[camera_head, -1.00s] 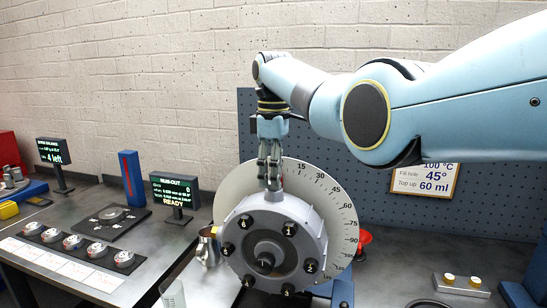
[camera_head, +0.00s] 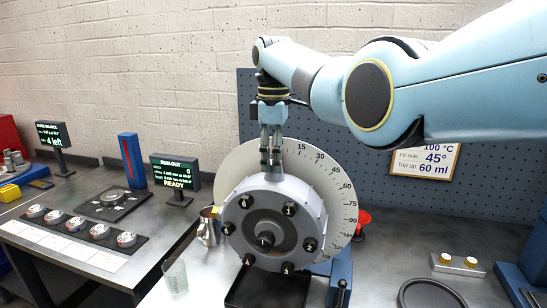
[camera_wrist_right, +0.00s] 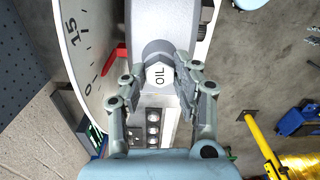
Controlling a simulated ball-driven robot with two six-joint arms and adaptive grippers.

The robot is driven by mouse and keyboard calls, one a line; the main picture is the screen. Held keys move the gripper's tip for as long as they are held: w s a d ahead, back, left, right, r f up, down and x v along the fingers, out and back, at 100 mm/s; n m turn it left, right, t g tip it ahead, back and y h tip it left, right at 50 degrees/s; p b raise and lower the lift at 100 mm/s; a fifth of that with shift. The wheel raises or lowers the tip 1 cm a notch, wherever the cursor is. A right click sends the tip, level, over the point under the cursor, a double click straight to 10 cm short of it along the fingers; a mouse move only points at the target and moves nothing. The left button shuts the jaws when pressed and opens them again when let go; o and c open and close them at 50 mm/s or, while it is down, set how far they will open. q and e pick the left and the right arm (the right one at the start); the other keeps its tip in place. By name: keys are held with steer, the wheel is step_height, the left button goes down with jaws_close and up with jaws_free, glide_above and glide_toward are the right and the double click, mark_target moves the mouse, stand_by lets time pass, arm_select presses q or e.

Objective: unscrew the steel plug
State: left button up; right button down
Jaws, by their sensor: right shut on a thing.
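The steel plug (camera_wrist_right: 159,76), a hex head marked OIL, sits at the rim of the grey rotor housing (camera_wrist_right: 165,22), at the top of the housing in the head view (camera_head: 275,186). My right gripper (camera_head: 271,166) points straight down over it, and its two fingers are shut on the plug. In the right wrist view my right gripper (camera_wrist_right: 160,80) has one finger on each side of the plug. In the head view the fingers mostly hide the plug. I cannot tell how far the plug is screwed in. My left gripper is not in view.
A pale degree dial (camera_head: 342,190) stands behind the housing. A black tray (camera_head: 255,290) lies below it. A metal jug (camera_head: 207,232) and a clear beaker (camera_head: 175,277) stand to the left. A READY display (camera_head: 176,173) stands farther left.

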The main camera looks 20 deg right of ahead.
steer(key=n, duration=0.5)
steer(key=shift+r+n, duration=0.1)
steer(key=shift+n, duration=0.2)
steer(key=n, duration=1.1)
steer(key=shift+r, duration=0.1)
steer(key=shift+n, duration=0.4)
steer(key=n, duration=0.5)
steer(key=shift+d, duration=0.1)
steer(key=c, duration=0.9)
jaws_free()
steer(key=shift+c, duration=0.4)
